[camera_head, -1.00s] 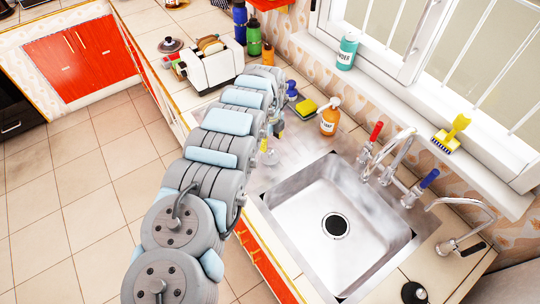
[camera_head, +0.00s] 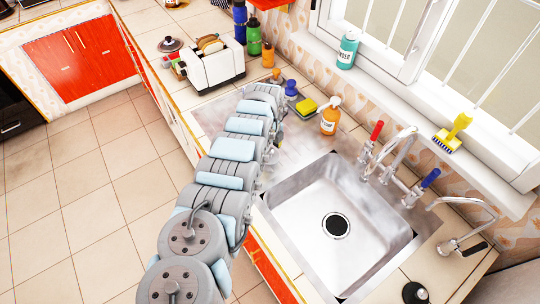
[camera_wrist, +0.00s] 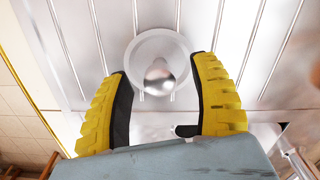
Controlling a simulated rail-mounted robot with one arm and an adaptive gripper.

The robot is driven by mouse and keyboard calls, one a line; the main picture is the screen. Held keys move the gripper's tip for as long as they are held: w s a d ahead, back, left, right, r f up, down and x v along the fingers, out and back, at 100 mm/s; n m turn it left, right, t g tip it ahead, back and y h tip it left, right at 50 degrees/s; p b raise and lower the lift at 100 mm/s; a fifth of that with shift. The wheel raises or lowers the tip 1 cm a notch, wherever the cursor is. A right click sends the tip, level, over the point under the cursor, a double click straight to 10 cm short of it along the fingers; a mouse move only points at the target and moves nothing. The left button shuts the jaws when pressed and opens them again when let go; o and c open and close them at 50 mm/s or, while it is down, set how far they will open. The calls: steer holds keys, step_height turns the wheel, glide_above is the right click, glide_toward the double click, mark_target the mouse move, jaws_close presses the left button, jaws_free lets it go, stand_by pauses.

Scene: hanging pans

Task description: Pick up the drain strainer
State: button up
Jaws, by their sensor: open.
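In the wrist view, a round pale, glassy-looking rim with a shiny metal dome in its middle, which looks like the drain strainer (camera_wrist: 158,78), lies on the ridged metal draining board (camera_wrist: 75,40). My gripper (camera_wrist: 160,66) is open, with one yellow, black-padded finger on each side of the strainer. The strainer shows between the fingers and beyond their tips. I cannot tell how high the fingers are above the board. In the head view my arm hides the strainer and most of the gripper.
The sink basin (camera_head: 295,230) with its dark drain (camera_head: 336,225) lies right of my arm. An orange soap bottle (camera_head: 330,115), a yellow-green sponge (camera_head: 306,107) and taps (camera_head: 395,155) stand along the back. A toaster (camera_head: 213,68) stands beyond the draining board.

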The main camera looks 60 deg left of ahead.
jaws_close()
steer(key=shift+r, duration=0.15)
